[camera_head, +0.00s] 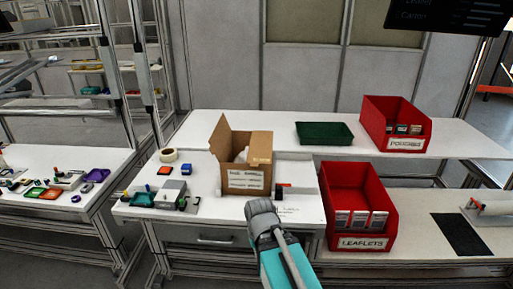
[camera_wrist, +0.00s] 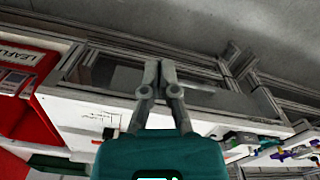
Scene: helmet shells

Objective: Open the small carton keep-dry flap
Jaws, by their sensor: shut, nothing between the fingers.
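The small brown carton (camera_head: 245,180) stands on the white table in the head view, with a printed label on its front. One flap stands up at its left. Another flap (camera_head: 261,148) sticks out at the upper right, and the top looks at least partly open with something pale inside. I cannot tell which flap is the keep-dry one. My gripper (camera_wrist: 159,75) is shut and empty in the wrist view, near the table's front edge. In the head view my arm is in front of the carton, with the fingers hidden. The carton is not visible in the wrist view.
A red LEAFLETS bin (camera_head: 358,215) stands right of the carton, and a red POUCHES bin (camera_head: 396,125) is on the raised shelf with a green tray (camera_head: 324,133). A grey device (camera_head: 170,194), a tape roll (camera_head: 168,155) and small blocks lie to the left.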

